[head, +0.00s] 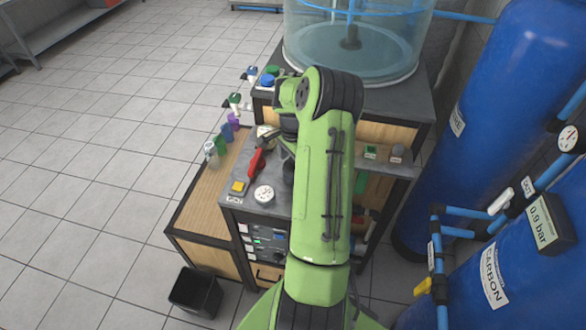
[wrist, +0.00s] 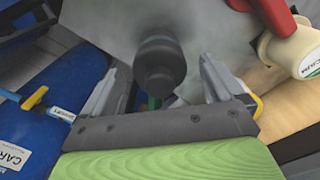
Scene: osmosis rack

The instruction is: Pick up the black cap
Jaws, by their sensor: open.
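A dark, round, stepped piece that looks like the black cap (wrist: 160,58) is in the wrist view, over the grey top of the bench. My gripper (wrist: 158,70) is open, with one finger on each side of this piece and a visible gap to each. I cannot tell how far the fingertips are from it in depth. In the head view, a dark cylinder (head: 287,172) shows at the left edge of my green arm, which hides much of that spot and my fingers.
A red-handled item (head: 256,162), a white gauge (head: 264,194) and a yellow button (head: 238,187) are on the bench left of my arm. A clear tank (head: 350,50) stands behind. Blue cylinders (head: 500,120) stand at right. The tiled floor at left is mostly clear, with a black bin (head: 196,292).

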